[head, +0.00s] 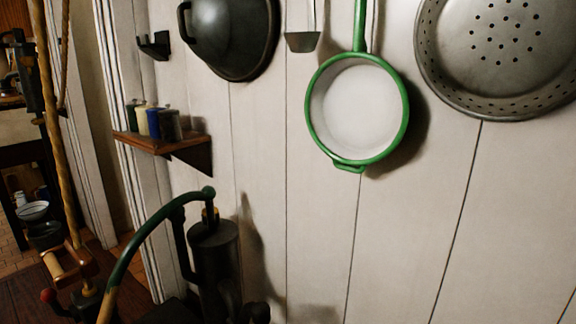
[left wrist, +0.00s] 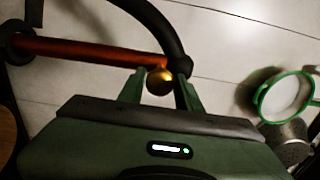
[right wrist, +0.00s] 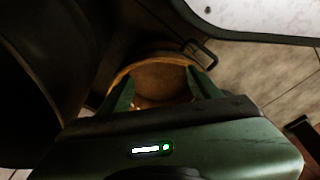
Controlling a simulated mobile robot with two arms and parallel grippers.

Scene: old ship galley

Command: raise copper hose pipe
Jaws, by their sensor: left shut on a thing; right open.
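In the left wrist view a straight copper pipe (left wrist: 85,50) crosses the upper left, with a round golden end (left wrist: 159,82) at its right. My left gripper (left wrist: 160,88) has its two green fingers on either side of that end and is shut on it. A dark curved tube (left wrist: 152,18) arches above and comes down beside the right finger. In the right wrist view my right gripper (right wrist: 160,90) is open, its fingers in front of a round brown vessel (right wrist: 155,72). I cannot make out either gripper in the head view.
A dark pump-like cylinder (head: 214,262) with a curved green handle (head: 140,238) stands at the lower middle. A green-rimmed pan (head: 358,105), a colander (head: 497,50) and a dark lid (head: 233,38) hang on the wall. A small wooden shelf (head: 160,143) juts out at left.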

